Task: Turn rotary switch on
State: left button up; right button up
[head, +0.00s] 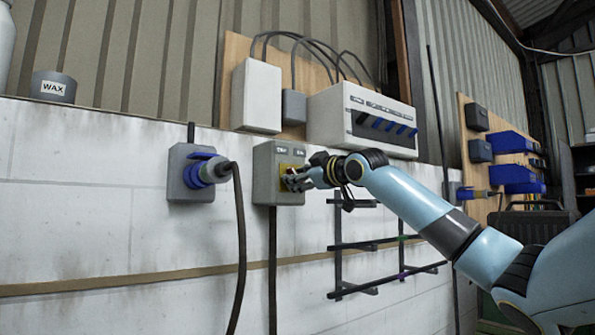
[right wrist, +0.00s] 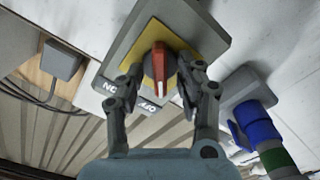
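The rotary switch is a grey box (head: 265,178) on the white wall, with a yellow plate (right wrist: 181,38) and a red knob (right wrist: 163,66). In the right wrist view, the ON label (right wrist: 110,88) and OFF label (right wrist: 150,106) show beside the plate. The knob's white mark points roughly toward OFF. My right gripper (right wrist: 164,76) is at the switch, one finger on each side of the knob. Gaps show between the fingers and the knob, so it looks open around it. In the head view, my right gripper (head: 291,180) hides most of the knob. My left gripper is not in view.
A socket with a blue plug (head: 206,171) and hanging cable is left of the switch. A white box (head: 257,97) and a breaker panel (head: 330,118) are above. A dark rack (head: 365,243) is below right. A WAX tin (head: 54,87) stands on the ledge.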

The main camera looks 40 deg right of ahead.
jog(key=shift+w, duration=0.25)
grip_shut()
